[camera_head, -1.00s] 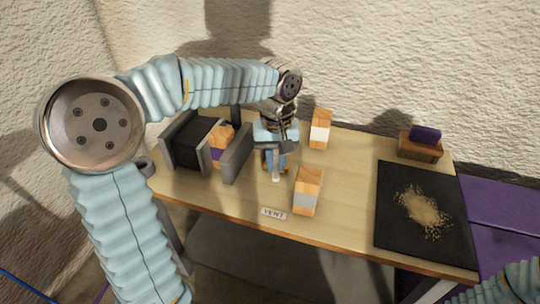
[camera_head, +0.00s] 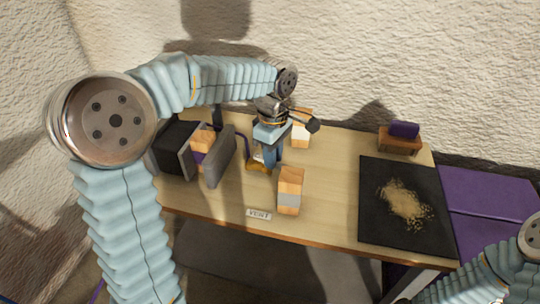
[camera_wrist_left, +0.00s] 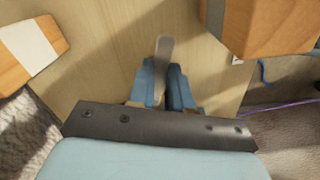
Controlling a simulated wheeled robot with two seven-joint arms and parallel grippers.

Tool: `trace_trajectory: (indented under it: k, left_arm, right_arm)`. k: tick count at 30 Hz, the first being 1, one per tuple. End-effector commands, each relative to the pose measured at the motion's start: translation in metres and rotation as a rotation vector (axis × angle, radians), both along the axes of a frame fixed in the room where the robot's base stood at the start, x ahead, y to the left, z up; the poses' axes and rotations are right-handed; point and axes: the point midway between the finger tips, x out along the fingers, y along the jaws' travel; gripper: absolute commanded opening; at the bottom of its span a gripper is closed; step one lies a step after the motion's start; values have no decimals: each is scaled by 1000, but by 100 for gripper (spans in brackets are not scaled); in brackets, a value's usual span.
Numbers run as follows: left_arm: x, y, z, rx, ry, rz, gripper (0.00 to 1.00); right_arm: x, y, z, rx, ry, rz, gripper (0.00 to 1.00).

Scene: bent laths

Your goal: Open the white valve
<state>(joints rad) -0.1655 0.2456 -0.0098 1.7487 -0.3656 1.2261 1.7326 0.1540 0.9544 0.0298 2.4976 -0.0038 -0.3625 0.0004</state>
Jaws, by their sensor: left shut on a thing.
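My left gripper (camera_head: 261,164) points down over the middle of the table. In the left wrist view its blue fingers (camera_wrist_left: 162,78) are shut on a flat, pale grey-white strip (camera_wrist_left: 164,48) that sticks out past the fingertips. What the strip joins to is hidden. I cannot tell for sure that it belongs to the white valve. A wooden block with a white band (camera_head: 301,131) stands just behind and right of the gripper; it also shows at the left wrist view's upper left (camera_wrist_left: 32,42). My right gripper is not in view.
A grey-banded wooden block (camera_head: 290,191) stands close in front, near the VENT label (camera_head: 258,215). A purple-banded block (camera_head: 203,143) sits between a black box (camera_head: 176,147) and a grey panel (camera_head: 220,157). A black mat (camera_head: 385,230) with crumbs lies right.

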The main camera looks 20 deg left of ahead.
Motion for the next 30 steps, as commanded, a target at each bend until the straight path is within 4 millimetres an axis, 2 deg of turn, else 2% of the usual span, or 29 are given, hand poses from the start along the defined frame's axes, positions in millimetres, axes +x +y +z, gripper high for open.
trace_trajectory:
  k: [12,30]
  left_arm:
    - [5,0,1,1,-3,254,0]
    - [5,1,1,0,-3,320,0]
  right_arm:
    - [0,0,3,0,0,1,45]
    - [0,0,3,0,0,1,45]
